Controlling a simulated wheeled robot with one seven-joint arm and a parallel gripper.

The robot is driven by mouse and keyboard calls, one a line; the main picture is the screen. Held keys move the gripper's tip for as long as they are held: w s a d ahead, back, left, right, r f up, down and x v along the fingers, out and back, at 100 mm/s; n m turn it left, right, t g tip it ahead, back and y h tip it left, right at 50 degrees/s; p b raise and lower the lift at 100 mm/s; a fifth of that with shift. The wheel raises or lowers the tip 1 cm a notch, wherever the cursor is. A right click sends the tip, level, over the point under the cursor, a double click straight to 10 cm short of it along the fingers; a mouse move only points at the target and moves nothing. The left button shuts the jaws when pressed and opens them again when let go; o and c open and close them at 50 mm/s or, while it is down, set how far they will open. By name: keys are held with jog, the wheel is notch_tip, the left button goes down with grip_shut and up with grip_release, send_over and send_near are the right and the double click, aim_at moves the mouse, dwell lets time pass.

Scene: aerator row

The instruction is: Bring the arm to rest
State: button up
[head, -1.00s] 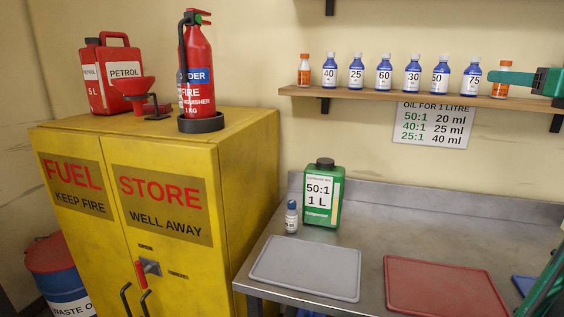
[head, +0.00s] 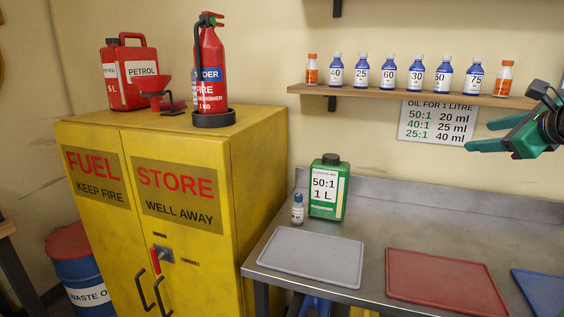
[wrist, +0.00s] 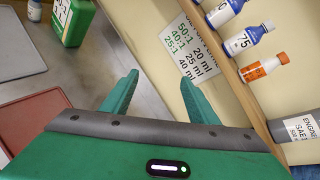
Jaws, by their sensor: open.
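My gripper (head: 490,136) is at the right of the head view, in front of the wall just below the shelf's right end. Its two green fingers point left and stand apart with nothing between them. In the wrist view my gripper (wrist: 160,98) also shows open and empty, with the wall and the metal bench beyond its fingers. Nothing touches the fingers in either view.
A wooden shelf (head: 410,96) carries several small bottles above my gripper. Below is a metal bench (head: 372,262) with a green 50:1 can (head: 328,188), a small bottle (head: 298,209) and grey, red and blue mats. A yellow fuel cabinet (head: 262,170) stands left.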

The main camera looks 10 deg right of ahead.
jog(key=s+a+f+n+g+y, duration=0.1)
jog(key=s+a+f+n+g, duration=0.2)
jog(key=a+f+n, duration=0.45)
jog(key=s+a+f+n+g+y, duration=0.15)
jog(key=a+f+n+g, duration=0.3)
jog(key=f, duration=0.55)
jog(key=s+a+f+n+g, duration=0.3)
jog(key=s+n, duration=0.3)
jog(key=s, duration=0.2)
jog(key=s+a+f+n+g, duration=0.3)
jog(key=s+a+f+n, duration=0.1)
jog(key=s+f+n, duration=0.2)
jog(key=shift+s+f, duration=0.3)
jog(key=shift+s, duration=0.6)
jog(key=shift+w+f, duration=0.25)
jog(key=shift+w, duration=0.45)
